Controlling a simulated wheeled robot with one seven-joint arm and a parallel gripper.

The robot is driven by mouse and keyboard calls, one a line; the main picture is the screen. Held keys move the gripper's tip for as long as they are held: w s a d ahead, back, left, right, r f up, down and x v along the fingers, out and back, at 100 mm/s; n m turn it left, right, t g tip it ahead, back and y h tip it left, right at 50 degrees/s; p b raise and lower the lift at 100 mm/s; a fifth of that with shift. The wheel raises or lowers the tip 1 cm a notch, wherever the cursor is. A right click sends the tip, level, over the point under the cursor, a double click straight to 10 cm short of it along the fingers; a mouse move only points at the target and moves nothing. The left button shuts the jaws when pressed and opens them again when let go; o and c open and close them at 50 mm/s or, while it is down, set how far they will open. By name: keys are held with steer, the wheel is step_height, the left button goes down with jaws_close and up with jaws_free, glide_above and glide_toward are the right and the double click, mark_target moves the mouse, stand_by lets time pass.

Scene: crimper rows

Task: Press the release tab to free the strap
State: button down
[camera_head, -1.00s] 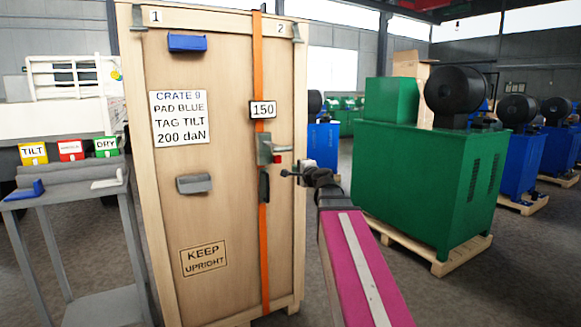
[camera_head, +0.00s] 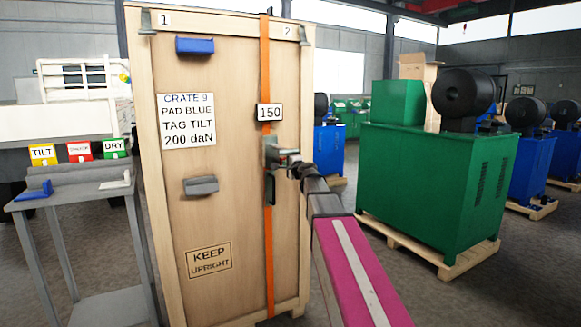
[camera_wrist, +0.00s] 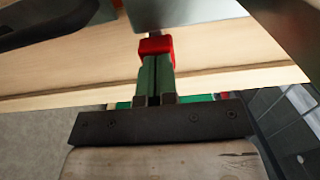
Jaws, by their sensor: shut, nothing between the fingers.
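An orange strap (camera_head: 268,230) runs down the front of a tall wooden crate (camera_head: 200,230). The red release tab (camera_wrist: 155,46) shows in the wrist view, below a grey metal part of the buckle (camera_wrist: 175,12). I cannot make it out in the head view, where my gripper is in front. My gripper (camera_wrist: 157,62) is shut and empty, its green fingertips right at the red tab, apparently touching it. In the head view my gripper (camera_head: 291,164) is beside the buckle.
A grey stand (camera_head: 75,195) with TILT, red and DRY tags is left of the crate. A blue pad (camera_head: 195,46) and a grey pad (camera_head: 201,185) are on the crate front. A green machine (camera_head: 430,185) on a pallet stands to the right.

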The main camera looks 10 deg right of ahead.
steer(key=shift+x, duration=0.9)
steer(key=v, duration=1.4)
steer(key=shift+s, duration=0.15)
